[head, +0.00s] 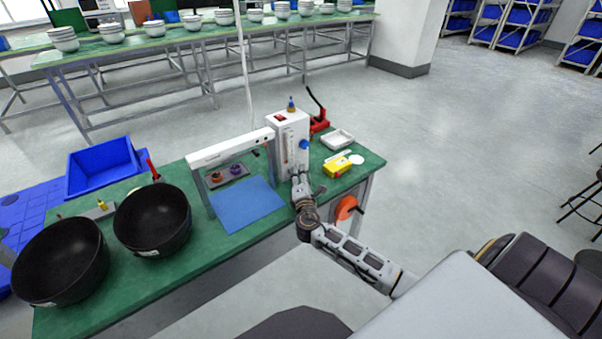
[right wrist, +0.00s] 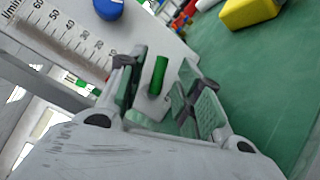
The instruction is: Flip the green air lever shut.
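The green air lever (right wrist: 159,75) shows in the right wrist view, low on the white flow-meter box (right wrist: 45,30). It stands on a pale mount and its end points roughly up in that picture. My right gripper (right wrist: 170,80) is open, with one finger on each side of the lever; I cannot tell whether either finger touches it. In the head view, my right gripper (head: 298,180) is at the foot of the white box (head: 287,145) on the green bench and hides the lever. My left gripper is not in view.
A blue knob (head: 303,144) sits above the gripper on the box. A yellow object (head: 337,167) and white tray (head: 338,139) lie to the right. A white frame (head: 230,147) over a blue mat (head: 245,205) stands left. Black bowls (head: 152,220) stand further left.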

